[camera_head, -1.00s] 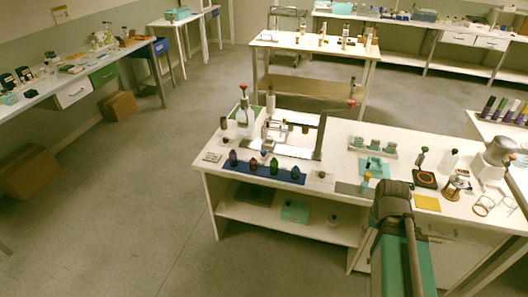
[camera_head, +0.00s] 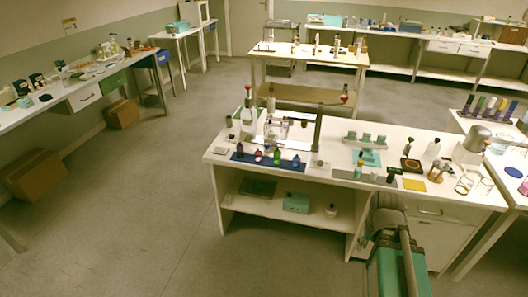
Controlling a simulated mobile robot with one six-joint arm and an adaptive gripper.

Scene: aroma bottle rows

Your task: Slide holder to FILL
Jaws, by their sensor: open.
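A pale metal frame (camera_head: 290,131) stands at the back of the white workbench (camera_head: 335,172), beside a dark upright post (camera_head: 318,132). I cannot tell which part of it is the slide holder, and no FILL label is readable. A blue mat (camera_head: 250,160) in front holds small bottles: a purple one (camera_head: 240,149), a pink one (camera_head: 259,157), a green one (camera_head: 277,158) and a blue one (camera_head: 296,162). My grey and teal arm rises at the lower right, in front of the bench. My gripper is not discernible.
A teal box (camera_head: 297,203) lies on the lower shelf. The floor (camera_head: 140,230) at left is clear.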

